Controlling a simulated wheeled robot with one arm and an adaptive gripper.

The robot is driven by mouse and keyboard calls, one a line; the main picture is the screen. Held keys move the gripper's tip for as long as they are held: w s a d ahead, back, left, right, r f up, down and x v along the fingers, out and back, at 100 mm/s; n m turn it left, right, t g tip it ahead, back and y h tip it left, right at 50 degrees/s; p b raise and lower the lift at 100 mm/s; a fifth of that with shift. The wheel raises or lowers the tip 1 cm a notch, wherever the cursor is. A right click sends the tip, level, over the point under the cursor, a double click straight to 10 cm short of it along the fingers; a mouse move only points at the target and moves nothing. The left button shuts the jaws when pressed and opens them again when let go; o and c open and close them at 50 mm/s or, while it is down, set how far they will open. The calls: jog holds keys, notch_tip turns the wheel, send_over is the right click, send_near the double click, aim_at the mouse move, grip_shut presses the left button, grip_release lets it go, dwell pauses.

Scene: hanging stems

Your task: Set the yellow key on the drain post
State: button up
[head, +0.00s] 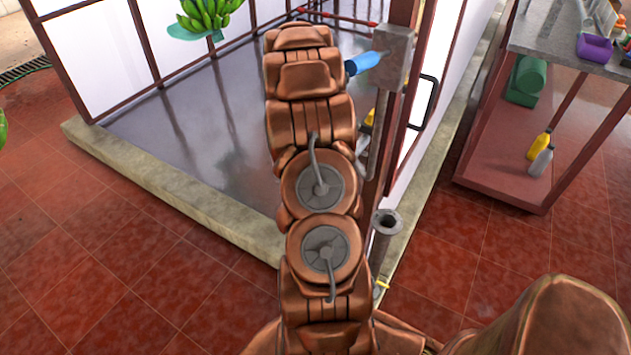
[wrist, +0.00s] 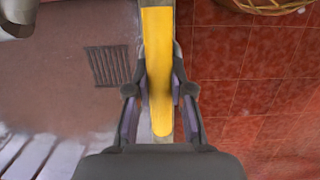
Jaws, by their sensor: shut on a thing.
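In the wrist view the yellow key (wrist: 157,50) is a long flat yellow bar. It lies between the two fingers of my gripper (wrist: 160,88), which is shut on it. In the head view my copper arm hides most of the gripper; a small yellow patch (head: 369,117) beside the arm may be part of the key. The drain post (head: 387,223) appears to be the grey upright pipe with a round, hollow top, right of my arm and lower in the picture. The key appears apart from it.
A metal upright carries a grey block (head: 380,58) with a blue handle (head: 364,63). A pale kerb (head: 170,186) edges the wet grey floor. A shelf table (head: 551,45) stands at right. The wrist view shows a floor grate (wrist: 107,66) and a basket (wrist: 268,6).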

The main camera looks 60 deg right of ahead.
grip_shut()
jog(key=shift+r, duration=0.45)
jog(key=shift+r+p, duration=0.4)
jog(key=shift+r, duration=1.35)
jog(key=shift+r+p, duration=0.35)
jog(key=shift+r, duration=1.2)
